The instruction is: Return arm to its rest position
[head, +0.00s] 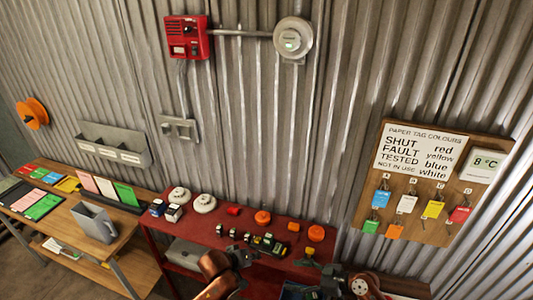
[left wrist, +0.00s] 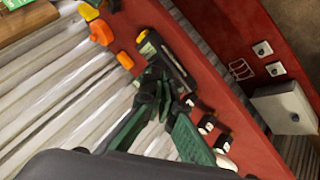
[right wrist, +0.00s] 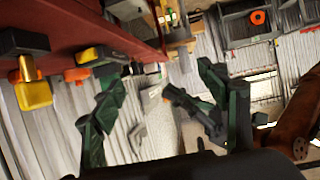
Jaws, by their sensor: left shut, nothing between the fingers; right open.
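My left gripper (head: 243,257) is over the front of the red table, beside a row of small dark items. In the left wrist view my left gripper (left wrist: 168,98) has its dark green fingers close together with nothing between them. My right gripper (head: 312,272) is lower and to the right, near the table's right end. In the right wrist view my right gripper (right wrist: 160,100) has its fingers wide apart and empty. A yellow-black tool (head: 266,244) lies on the table just right of my left gripper.
The red table (head: 150,222) carries white round detectors (head: 204,203) and orange items (head: 316,233). A wooden table (head: 50,222) with coloured cards and a grey holder stands left. A tag board (head: 460,160) and red call box (head: 187,37) hang on the corrugated wall.

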